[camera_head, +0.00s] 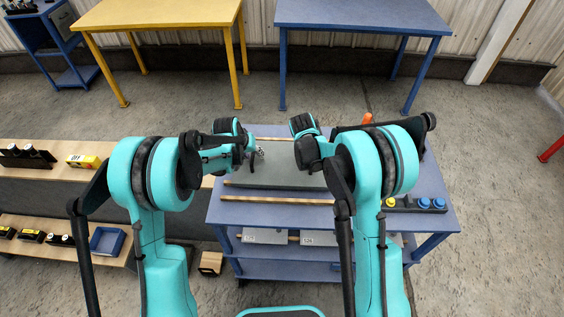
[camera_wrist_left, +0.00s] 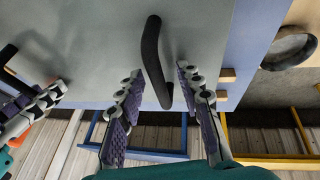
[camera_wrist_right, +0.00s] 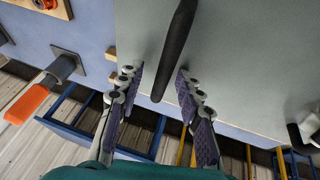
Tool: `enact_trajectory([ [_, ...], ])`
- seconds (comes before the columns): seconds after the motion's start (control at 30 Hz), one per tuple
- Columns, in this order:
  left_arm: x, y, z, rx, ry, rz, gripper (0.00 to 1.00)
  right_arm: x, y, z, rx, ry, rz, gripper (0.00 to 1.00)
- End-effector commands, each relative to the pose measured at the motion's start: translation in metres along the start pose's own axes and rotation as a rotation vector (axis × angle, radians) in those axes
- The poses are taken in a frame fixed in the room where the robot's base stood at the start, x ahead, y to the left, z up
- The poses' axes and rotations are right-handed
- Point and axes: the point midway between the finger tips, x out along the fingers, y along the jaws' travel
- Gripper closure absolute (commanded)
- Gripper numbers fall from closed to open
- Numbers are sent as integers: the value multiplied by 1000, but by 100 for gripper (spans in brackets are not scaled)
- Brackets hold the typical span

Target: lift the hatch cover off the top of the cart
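The hatch cover (camera_head: 285,179) is a flat grey panel on top of the blue cart (camera_head: 440,216). It fills much of the left wrist view (camera_wrist_left: 95,40) and the right wrist view (camera_wrist_right: 245,60). My left gripper (camera_wrist_left: 165,105) is open, with one black bar handle (camera_wrist_left: 152,60) between its spread fingers. My right gripper (camera_wrist_right: 158,100) is open, with the other black handle (camera_wrist_right: 176,45) between its fingers. I see gaps beside both handles. In the head view my left fingers (camera_head: 256,155) show over the cover; my right fingertips are hidden.
Wooden strips (camera_head: 277,200) lie along the cart top. A button box (camera_head: 415,204) sits at its right, and an orange-handled lever (camera_wrist_right: 45,88) stands beside the cover. A shelf (camera_head: 60,181) stands left; yellow (camera_head: 160,14) and blue (camera_head: 360,15) tables stand behind, across open floor.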

Motion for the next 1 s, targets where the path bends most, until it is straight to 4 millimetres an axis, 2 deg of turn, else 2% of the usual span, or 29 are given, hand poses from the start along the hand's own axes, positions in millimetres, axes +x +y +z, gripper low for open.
enact_trajectory([
  [0.07, 0, 0, 0, 0, 0, 0, 64, 0, 0, 0, 0, 0, 0, 64],
  [0.2, 0, 0, 0, 0, 0, 0, 99, 0, 0, 0, 0, 0, 0, 98],
  [0.23, 0, 0, 0, 0, 0, 0, 100, 0, 0, 0, 0, 0, 0, 100],
  [0.73, -3, 1, -1, 0, 1, 1, 100, -3, 0, -1, 0, 1, 0, 100],
  [1.0, -18, 4, -7, 0, 1, 0, 100, -18, 4, -7, 0, 1, 0, 100],
])
